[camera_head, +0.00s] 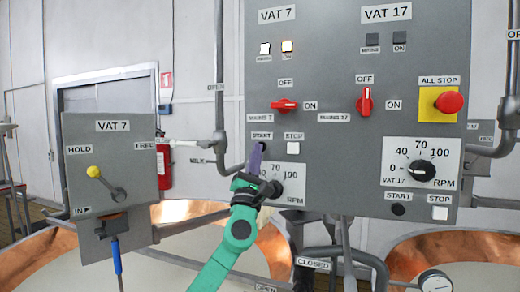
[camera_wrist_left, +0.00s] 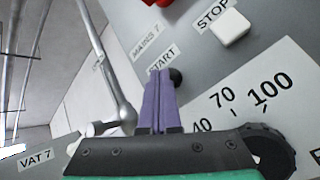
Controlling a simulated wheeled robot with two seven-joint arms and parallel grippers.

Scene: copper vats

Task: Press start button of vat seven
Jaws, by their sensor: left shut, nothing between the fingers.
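The grey control panel (camera_head: 330,130) has a VAT 7 column on its left. The black start button of vat seven (camera_wrist_left: 176,77) lies under the START label, just beside my fingertips in the left wrist view. In the head view my fingers mostly hide it. My left gripper (camera_head: 257,150) has its purple fingers shut and empty, pointing up at the button; the fingers also show in the left wrist view (camera_wrist_left: 160,85). I cannot tell whether they touch the button or the panel. The white stop button (camera_head: 293,148) sits right of it. My right gripper is not in view.
The red mains 7 switch (camera_head: 284,105) points to ON, with two lit lamps above. The mains 17 switch (camera_head: 365,101) is upright at OFF. A red all-stop button (camera_head: 449,102) is at right. A speed dial (camera_wrist_left: 268,150) lies close to my gripper. Pipes and copper vats stand below.

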